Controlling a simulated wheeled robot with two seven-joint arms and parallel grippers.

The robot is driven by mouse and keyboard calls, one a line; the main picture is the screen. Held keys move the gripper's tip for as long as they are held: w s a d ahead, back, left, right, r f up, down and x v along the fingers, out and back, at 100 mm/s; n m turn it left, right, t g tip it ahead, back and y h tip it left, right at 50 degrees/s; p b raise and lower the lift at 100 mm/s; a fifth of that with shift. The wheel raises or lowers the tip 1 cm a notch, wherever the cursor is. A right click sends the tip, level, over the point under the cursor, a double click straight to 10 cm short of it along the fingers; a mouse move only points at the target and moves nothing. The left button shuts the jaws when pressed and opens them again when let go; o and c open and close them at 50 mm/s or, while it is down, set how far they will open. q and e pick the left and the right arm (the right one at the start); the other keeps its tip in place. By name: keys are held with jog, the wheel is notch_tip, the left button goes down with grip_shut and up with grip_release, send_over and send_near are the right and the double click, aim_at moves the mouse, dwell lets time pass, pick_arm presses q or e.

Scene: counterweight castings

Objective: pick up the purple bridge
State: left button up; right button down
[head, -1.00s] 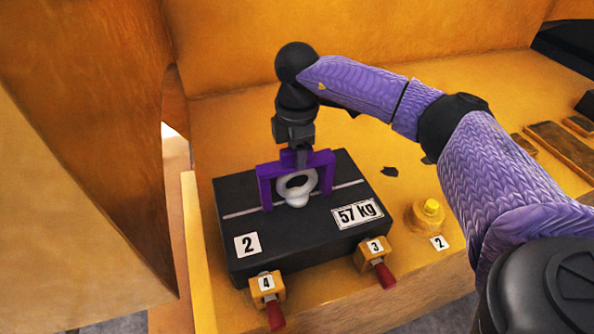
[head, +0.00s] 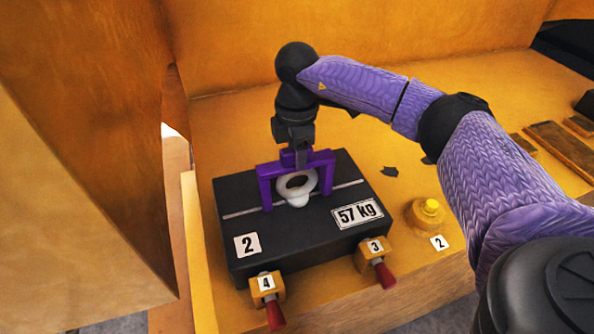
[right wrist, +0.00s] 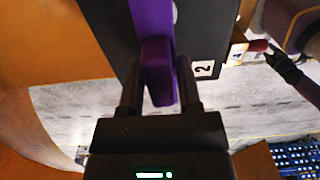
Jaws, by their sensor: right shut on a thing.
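The purple bridge (head: 268,170) is an arch with two legs. It stands over the white lifting eye (head: 297,187) on top of the black casting (head: 300,238), marked 2 and 57 kg. My right gripper (head: 297,157) is above the casting, pointing down, and shut on the bridge's top bar. In the right wrist view the bridge (right wrist: 158,70) sits between the two dark fingers. I cannot tell whether the bridge's feet touch the casting. My left gripper does not show.
Yellow clamps with red handles, tagged 4 (head: 266,285) and 3 (head: 375,248), stand at the casting's front. A yellow knob (head: 430,210) is to the right. An orange wall (head: 85,120) rises on the left.

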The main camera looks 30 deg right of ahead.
notch_tip(320, 180, up, 10)
jog(key=shift+r, duration=0.1)
pick_arm(q)
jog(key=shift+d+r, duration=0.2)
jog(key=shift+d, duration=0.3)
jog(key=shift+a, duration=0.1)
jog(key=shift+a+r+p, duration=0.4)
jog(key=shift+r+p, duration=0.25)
jog(key=shift+p, duration=0.2)
pick_arm(e)
jog(key=shift+r, duration=0.35)
